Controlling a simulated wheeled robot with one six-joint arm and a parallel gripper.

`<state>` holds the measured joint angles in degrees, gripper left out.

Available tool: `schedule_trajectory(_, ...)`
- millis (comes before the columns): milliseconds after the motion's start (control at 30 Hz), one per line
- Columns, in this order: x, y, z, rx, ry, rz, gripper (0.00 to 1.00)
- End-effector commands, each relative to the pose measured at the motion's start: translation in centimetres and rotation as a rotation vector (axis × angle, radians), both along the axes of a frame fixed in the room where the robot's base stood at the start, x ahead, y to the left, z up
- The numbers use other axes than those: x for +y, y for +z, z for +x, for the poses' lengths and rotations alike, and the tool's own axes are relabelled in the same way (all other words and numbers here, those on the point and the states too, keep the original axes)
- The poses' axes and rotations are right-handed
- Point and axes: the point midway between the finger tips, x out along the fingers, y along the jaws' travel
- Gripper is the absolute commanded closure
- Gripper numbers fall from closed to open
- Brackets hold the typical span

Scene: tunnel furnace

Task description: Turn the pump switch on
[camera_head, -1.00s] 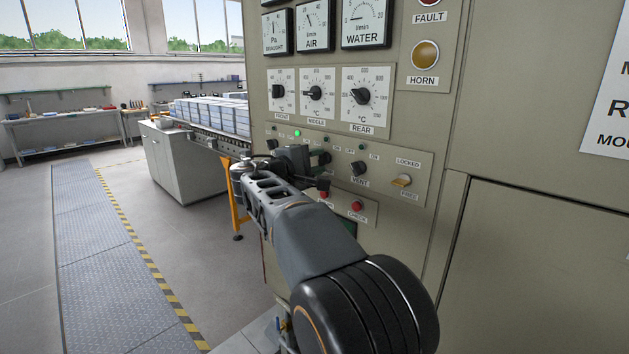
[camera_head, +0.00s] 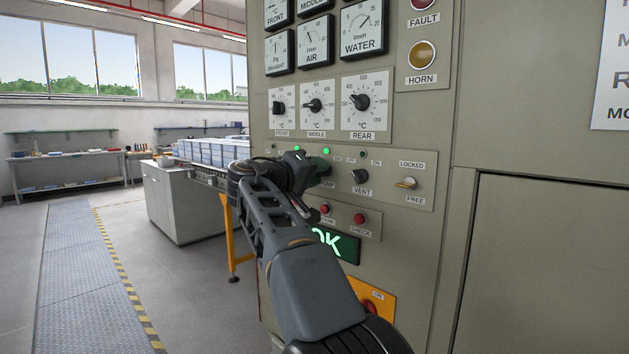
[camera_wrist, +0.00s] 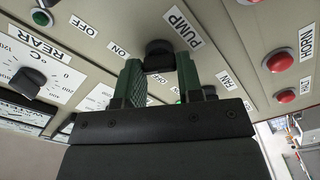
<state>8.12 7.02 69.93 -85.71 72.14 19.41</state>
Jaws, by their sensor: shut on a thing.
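The pump switch (camera_wrist: 158,55) is a black knob on the beige panel, beside its PUMP label (camera_wrist: 183,28) in the wrist view. My gripper (camera_wrist: 158,73) is shut on it, with one green finger on each side of the knob. In the head view my gripper (camera_head: 312,170) is at the switch row and largely hides the pump switch. Two green lamps (camera_head: 326,151) are lit above this row. The needle of the WATER gauge (camera_head: 363,27) points up and to the right.
The VENT switch (camera_head: 360,176) and the LOCKED/FREE lever (camera_head: 405,183) are right of my gripper. Red buttons (camera_head: 360,218) and a lit green OK display (camera_head: 337,243) are below. The REAR dial (camera_head: 361,102) is above. Open floor (camera_head: 190,290) is at left.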

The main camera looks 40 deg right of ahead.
Motion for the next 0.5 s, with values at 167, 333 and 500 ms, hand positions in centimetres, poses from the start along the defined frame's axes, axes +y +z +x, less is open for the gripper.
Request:
schedule_trajectory(167, -0.01, -0.14, 0.01, -0.035, -0.001, 0.008, 0.9)
schedule_trajectory(333, -0.01, -0.06, 0.0, -0.047, -0.001, 0.01, 0.9)
schedule_trajectory(500, -0.01, -0.03, 0.0, -0.048, -0.001, 0.011, 0.9)
